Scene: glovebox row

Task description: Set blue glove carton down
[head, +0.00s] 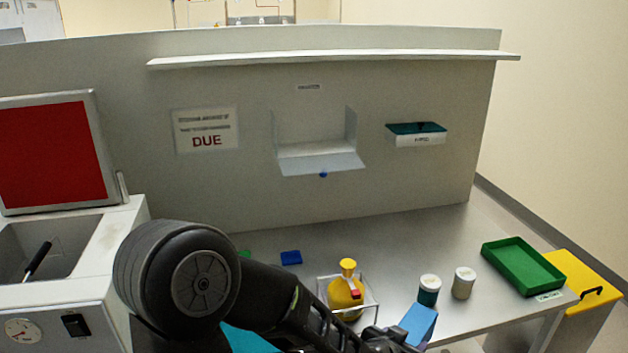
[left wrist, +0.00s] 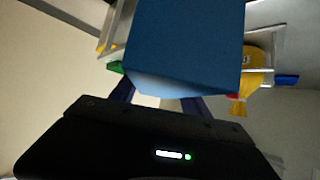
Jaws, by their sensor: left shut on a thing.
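The blue glove carton (head: 418,322) shows at the bottom of the head view, in front of the bench's front edge area. In the left wrist view the carton (left wrist: 185,45) fills the upper middle as a plain blue box. My left gripper (left wrist: 170,100) is shut on it, with a dark finger on each side. In the head view my left gripper (head: 395,340) is partly cut off by the bottom edge. Whether the carton touches the bench cannot be told. My right gripper is not in view.
The grey bench (head: 400,240) carries a yellow bottle in a clear holder (head: 347,290), two capped jars (head: 429,290), a green tray (head: 522,266) and a blue block (head: 291,257). An empty wall bracket (head: 320,160) and a teal-topped wall box (head: 416,134) hang behind. A yellow bin (head: 585,280) stands right.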

